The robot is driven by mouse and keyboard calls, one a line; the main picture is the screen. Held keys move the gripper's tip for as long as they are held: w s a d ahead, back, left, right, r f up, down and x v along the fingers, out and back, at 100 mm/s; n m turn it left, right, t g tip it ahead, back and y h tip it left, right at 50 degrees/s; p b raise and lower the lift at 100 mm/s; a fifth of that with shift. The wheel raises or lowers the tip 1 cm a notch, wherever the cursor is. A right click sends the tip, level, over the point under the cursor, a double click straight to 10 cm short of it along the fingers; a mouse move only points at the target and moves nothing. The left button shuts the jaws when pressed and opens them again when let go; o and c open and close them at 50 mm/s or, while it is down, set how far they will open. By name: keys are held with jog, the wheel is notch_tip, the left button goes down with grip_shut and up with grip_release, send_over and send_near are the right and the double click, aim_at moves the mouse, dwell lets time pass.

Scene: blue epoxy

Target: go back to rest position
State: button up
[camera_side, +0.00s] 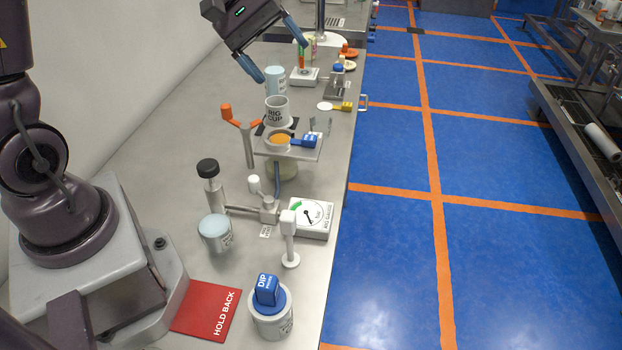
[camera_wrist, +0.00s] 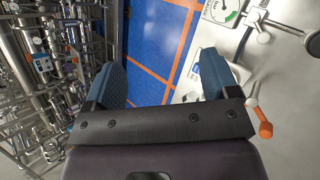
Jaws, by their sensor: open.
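My gripper (camera_side: 277,50) is open and empty at the top of the side view, raised above the far part of the bench. Its two blue fingers stand wide apart, one to the left and one to the right. The white cup marked RIG CUP (camera_side: 277,112) stands below it, apart from the fingers. In the wrist view my gripper (camera_wrist: 165,85) shows nothing between its fingers but the blue floor and the bench edge.
An orange-tipped forked stand (camera_side: 246,135) rises near the cup. A wall borders the left.

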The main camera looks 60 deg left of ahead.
jog(key=s+d+r+m+y, duration=0.2)
jog(key=s+r+m+y, duration=0.1)
jog(key=s+m, duration=0.3)
jog(key=s+d+r+m+t+y, duration=0.1)
jog(key=s+m+y, duration=0.4)
jog(key=s, duration=0.5)
jog(key=shift+d+r+m+t, duration=0.35)
jog(key=shift+d+r, duration=0.2)
jog(key=shift+r, duration=0.35)
